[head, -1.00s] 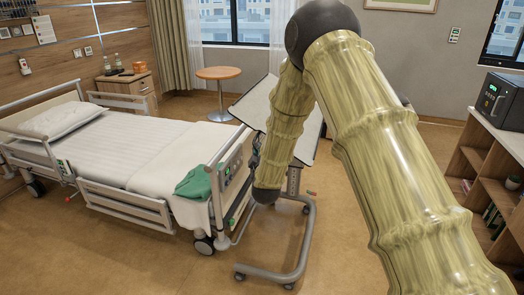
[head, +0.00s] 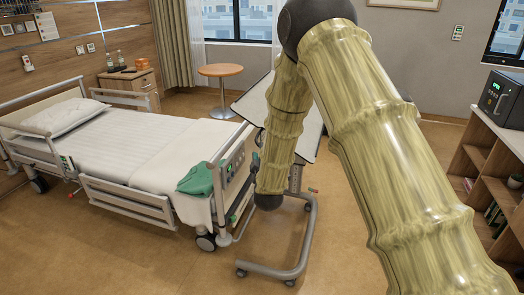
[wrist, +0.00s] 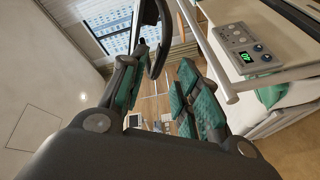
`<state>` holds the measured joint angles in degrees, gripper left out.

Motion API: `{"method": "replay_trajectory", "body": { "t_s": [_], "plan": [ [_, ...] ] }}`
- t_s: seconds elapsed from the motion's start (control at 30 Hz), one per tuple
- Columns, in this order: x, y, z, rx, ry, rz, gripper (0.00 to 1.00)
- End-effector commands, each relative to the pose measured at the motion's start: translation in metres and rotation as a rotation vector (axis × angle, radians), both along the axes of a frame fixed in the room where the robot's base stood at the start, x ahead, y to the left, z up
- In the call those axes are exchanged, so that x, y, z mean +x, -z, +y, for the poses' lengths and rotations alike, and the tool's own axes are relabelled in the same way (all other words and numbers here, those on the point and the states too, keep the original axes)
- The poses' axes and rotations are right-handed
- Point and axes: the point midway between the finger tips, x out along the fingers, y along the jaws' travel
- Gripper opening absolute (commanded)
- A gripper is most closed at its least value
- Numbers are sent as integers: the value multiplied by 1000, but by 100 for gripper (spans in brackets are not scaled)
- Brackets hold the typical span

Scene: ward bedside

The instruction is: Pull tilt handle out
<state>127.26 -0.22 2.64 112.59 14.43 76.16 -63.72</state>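An overbed table with a tilted pale top (head: 253,103) stands beyond the bed's foot, mostly behind my arm. A small red-tipped lever (head: 313,190) sticks out at its column; I cannot tell whether this is the tilt handle. In the wrist view, my gripper (wrist: 162,82) has its two teal-padded fingers apart, with a gap between them. A dark curved bar (wrist: 166,35) rises just beyond the left finger's tip. I cannot tell whether they touch or what the bar belongs to. In the head view, my arm hides most of the gripper.
The bed (head: 145,150) is at left, with a green cloth (head: 197,180) at its foot. The bed's control panel (wrist: 245,50) and a pale rail lie close right of my gripper. The table's wheeled base (head: 290,272) stands on open floor. A shelf (head: 480,165) is at right.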

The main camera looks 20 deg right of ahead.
Motion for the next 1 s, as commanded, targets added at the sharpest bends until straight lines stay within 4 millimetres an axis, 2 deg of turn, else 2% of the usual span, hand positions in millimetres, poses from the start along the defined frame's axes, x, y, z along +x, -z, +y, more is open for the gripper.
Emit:
{"method": "replay_trajectory", "body": {
  "t_s": [0.2, 0.43, 0.6, 1.0],
  "plan": [
    [-40, 0, 10, -2, -2, 2, 32],
    [-70, 0, 16, -1, -1, 2, 32],
    [-78, 0, 18, 0, -1, 0, 32],
    [-81, 5, 18, 8, -2, 11, 32]
  ]
}}
